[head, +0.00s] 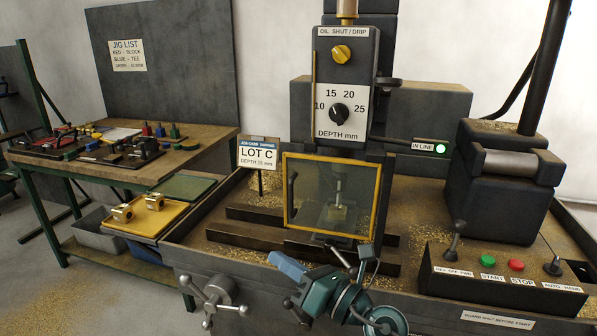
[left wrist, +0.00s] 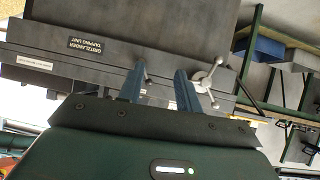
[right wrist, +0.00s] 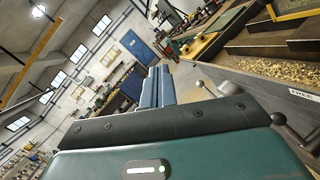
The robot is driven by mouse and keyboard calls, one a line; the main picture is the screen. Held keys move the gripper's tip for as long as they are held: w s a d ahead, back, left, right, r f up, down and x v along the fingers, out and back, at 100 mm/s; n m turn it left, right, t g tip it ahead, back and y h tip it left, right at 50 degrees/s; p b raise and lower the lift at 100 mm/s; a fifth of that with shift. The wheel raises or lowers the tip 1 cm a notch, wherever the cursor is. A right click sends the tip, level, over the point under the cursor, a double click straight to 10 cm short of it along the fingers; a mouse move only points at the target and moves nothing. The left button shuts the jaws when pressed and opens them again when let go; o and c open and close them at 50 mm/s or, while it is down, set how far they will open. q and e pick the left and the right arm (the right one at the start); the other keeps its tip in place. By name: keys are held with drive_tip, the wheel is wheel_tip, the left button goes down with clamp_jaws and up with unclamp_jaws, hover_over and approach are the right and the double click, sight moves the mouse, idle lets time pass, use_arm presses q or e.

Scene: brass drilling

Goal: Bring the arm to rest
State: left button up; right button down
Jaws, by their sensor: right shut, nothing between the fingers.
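My right gripper (head: 288,265) reaches in from the bottom of the head view, in front of the drilling machine's front edge. Its blue fingers are together and empty in the right wrist view (right wrist: 157,86). My left gripper (left wrist: 160,80) shows only in the left wrist view. Its two blue fingers stand apart with nothing between them, near the machine's grey front panel and a handwheel. The drilling machine (head: 345,80) has its clear yellow-framed guard (head: 305,197) down in front of the spindle. A small brass part (head: 338,213) shows dimly behind the guard.
A yellow tray (head: 163,222) with brass blocks (head: 122,213) stands at the left, beside a green tray (head: 188,187). A jig bench (head: 190,137) is behind them.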

drive_tip(key=s+d+f+m+t+h, duration=0.5)
drive_tip(key=d+f+m+h, duration=0.45)
drive_tip(key=m, duration=1.35)
use_arm(q)
drive_tip(key=shift+s+a+r+p, duration=0.15)
drive_tip(key=shift+a+p, duration=0.1)
drive_tip(key=shift+p, duration=0.5)
use_arm(e)
drive_tip(key=s+d+f+m+g+h, duration=0.1)
drive_tip(key=s+d+f+m+g, duration=0.1)
drive_tip(key=s+d+f+m, duration=0.2)
drive_tip(key=s+d+f+m+g+h, duration=0.2)
drive_tip(key=s+d+f+m+g, duration=0.1)
drive_tip(key=s+f+m, duration=0.7)
drive_tip(key=shift+s+d+f+m+g, duration=0.3)
drive_tip(key=shift+s+d+f+m, duration=0.1)
drive_tip(key=shift+s+d+f, duration=0.35)
